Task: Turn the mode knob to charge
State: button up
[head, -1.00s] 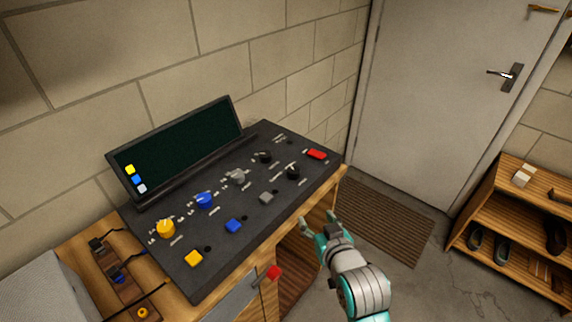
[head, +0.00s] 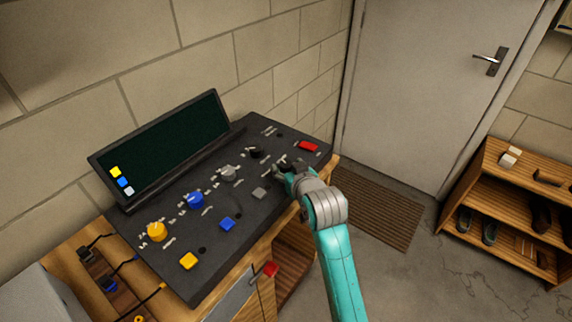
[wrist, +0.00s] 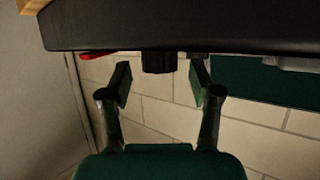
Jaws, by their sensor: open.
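The dark control panel (head: 215,235) carries a row of knobs: yellow (head: 156,232), blue (head: 196,200), grey (head: 229,173) and black (head: 255,153). Another black knob, nearer the panel's right front, is largely hidden by my gripper (head: 284,172) in the head view. Labels are too small to read, so I cannot tell which knob is the mode knob. My gripper is open over the panel's right part. In the wrist view, a black knob (wrist: 158,63) stands between and just beyond the spread fingers (wrist: 160,84), with no clear contact.
A dark screen (head: 165,150) stands behind the panel. A red button (head: 308,146) lies right of my gripper; grey (head: 259,193), blue (head: 227,224) and yellow (head: 188,260) buttons line the front. A red-ended handle (head: 270,269) sticks out below. Wooden shelves (head: 510,205) stand right.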

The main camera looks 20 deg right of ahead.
jog(key=shift+x, duration=1.25)
jog(key=c, duration=1.1)
jog(key=shift+c, duration=0.3)
jog(key=shift+y, duration=0.3)
jog(key=n+y, duration=0.3)
jog(key=shift+d+n+g+y, duration=0.15)
jog(key=shift+n+g+y, duration=0.15)
jog(key=shift+g, duration=0.1)
jog(key=shift+n+g+y, duration=1.2)
jog(key=shift+n+y, duration=1)
